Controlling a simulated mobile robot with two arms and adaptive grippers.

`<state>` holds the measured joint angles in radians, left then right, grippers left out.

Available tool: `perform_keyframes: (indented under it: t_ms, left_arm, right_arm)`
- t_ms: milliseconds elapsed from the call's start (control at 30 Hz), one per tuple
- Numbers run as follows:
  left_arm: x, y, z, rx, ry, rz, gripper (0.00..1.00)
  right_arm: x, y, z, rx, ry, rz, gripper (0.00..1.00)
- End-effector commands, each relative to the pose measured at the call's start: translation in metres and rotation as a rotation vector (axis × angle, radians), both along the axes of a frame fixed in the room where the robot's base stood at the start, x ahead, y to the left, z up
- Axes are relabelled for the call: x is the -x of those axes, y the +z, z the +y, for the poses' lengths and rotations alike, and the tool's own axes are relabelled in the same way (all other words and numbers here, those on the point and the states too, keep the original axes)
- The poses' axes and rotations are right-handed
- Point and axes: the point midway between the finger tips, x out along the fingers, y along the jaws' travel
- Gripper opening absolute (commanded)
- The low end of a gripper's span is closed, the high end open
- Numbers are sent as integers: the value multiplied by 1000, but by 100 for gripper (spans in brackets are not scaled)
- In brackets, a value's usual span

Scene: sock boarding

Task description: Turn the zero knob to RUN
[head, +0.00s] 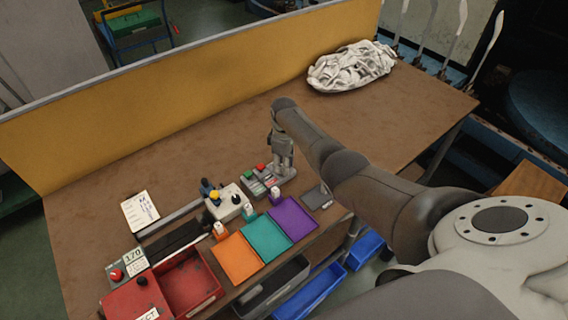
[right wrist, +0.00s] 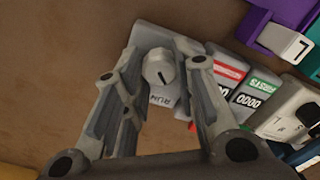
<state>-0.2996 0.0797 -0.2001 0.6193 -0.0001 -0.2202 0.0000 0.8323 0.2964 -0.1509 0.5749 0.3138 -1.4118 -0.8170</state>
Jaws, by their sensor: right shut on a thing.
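The zero knob (right wrist: 158,70) is a pale round knob with a dark pointer mark on a grey plate (right wrist: 150,38). The word RUN is printed on the plate just below the knob in the right wrist view, and the mark points down towards that side. My right gripper (right wrist: 165,62) has its fingers on both sides of the knob and is shut on it. In the head view my right gripper (head: 283,168) points down at the counter unit and hides the knob. My left gripper is not in view.
Counters with red and green labels (right wrist: 247,88) sit beside the knob. Orange (head: 237,258), teal (head: 263,238) and purple (head: 293,218) mats lie in front. A red tray (head: 187,285) is at the front left. A white sock pile (head: 350,66) lies at the back. The table's middle is clear.

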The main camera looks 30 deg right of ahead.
Motion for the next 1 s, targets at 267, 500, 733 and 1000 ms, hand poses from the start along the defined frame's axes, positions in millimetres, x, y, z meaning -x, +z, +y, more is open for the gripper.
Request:
perform_keyframes:
  t_ms: [267,500,733,1000]
  left_arm:
    - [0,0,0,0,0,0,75]
    - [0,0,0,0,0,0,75]
    - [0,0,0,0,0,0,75]
    - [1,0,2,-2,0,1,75]
  right_arm:
    - [-2,1,1,-1,10,-5,3]
    - [-2,1,1,-1,9,-5,36]
    - [-1,0,1,-1,8,-3,49]
    - [-1,3,0,0,8,-2,49]
